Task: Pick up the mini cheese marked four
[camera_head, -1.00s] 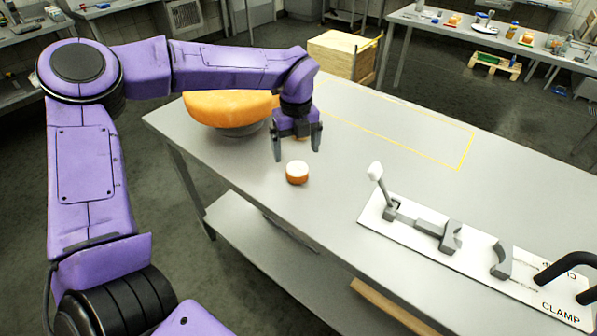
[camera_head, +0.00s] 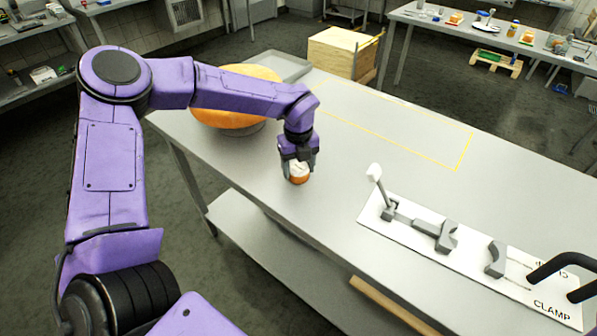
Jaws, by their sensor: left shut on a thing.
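A mini cheese (camera_head: 299,179) with a white top and an orange side stands on the grey table near its front edge. No number can be read on it. My left gripper (camera_head: 299,172) has come down from above with its fingers on either side of the cheese and is shut on it. The fingers and wrist partly cover the cheese. The cheese appears to be at table height. My right gripper is not in view.
A large orange cheese wheel (camera_head: 228,118) sits on a round stand behind my left forearm. A white clamp board (camera_head: 420,228) with a lever lies on the right. A yellow outline (camera_head: 462,152) marks bare table at the back. A wooden crate (camera_head: 335,55) stands beyond.

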